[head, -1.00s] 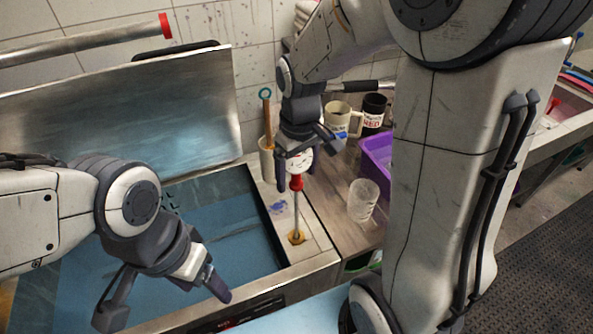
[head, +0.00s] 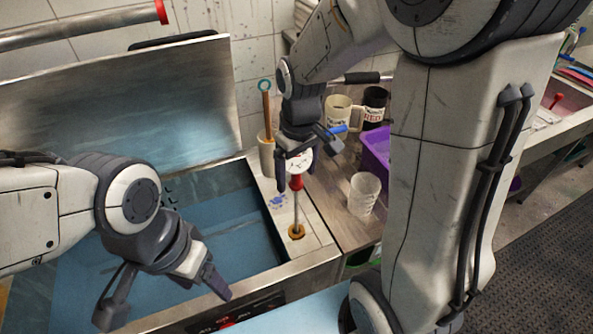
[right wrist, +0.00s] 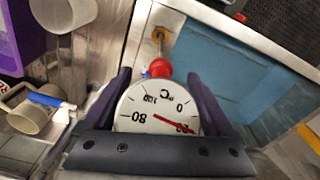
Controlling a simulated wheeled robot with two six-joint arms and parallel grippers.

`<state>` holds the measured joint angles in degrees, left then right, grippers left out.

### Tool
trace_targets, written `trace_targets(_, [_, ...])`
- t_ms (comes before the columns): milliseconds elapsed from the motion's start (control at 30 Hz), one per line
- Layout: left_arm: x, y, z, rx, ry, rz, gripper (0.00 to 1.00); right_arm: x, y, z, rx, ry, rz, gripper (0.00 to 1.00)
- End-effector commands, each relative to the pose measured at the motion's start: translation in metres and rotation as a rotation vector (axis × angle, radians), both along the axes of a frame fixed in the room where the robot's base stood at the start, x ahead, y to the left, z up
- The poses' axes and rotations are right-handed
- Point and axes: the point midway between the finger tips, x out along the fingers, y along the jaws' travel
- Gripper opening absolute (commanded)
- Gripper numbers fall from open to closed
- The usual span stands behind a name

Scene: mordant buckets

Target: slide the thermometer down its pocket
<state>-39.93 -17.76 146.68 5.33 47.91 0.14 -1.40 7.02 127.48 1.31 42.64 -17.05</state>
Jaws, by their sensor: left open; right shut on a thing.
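The thermometer has a white round dial (head: 299,162), a red collar and a thin metal stem. It stands about upright, its stem reaching down to the brass ring of the pocket (head: 296,231) on the tank's rim. The lower stem is hidden in the ring. My right gripper (head: 296,178) is shut on the dial head from above. In the right wrist view the dial (right wrist: 155,108) sits between both fingers, with the red collar (right wrist: 160,68) and brass ring (right wrist: 160,33) beyond. My left gripper (head: 163,305) is open and empty over the tank's near left part.
The tank (head: 215,215) holds blue liquid, with its lid raised behind. A holder with a wooden stick (head: 266,105) stands just left of my right gripper.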

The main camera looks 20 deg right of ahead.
Motion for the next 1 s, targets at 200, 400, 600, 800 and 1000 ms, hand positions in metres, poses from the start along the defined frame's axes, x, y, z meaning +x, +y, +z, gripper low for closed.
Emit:
trace_targets(200, [0.000,0.000,-0.005,0.000,0.000,0.000,0.72,0.000,0.000,-0.007,0.000,0.000,0.000,0.28])
trace_targets(400, [0.000,0.000,-0.009,0.000,0.000,-0.001,0.72,0.000,0.000,-0.012,0.000,0.000,0.000,0.28])
trace_targets(600, [0.000,0.000,-0.012,0.000,0.000,-0.001,0.72,0.000,0.000,-0.016,0.000,0.000,0.000,0.28])
trace_targets(800, [0.000,0.000,-0.016,0.000,0.000,-0.001,0.72,0.000,0.000,-0.021,0.000,-0.001,0.000,0.28])
trace_targets(1000, [0.000,0.000,-0.020,0.000,0.000,-0.001,0.72,0.000,0.000,-0.026,0.000,-0.001,0.000,0.28])
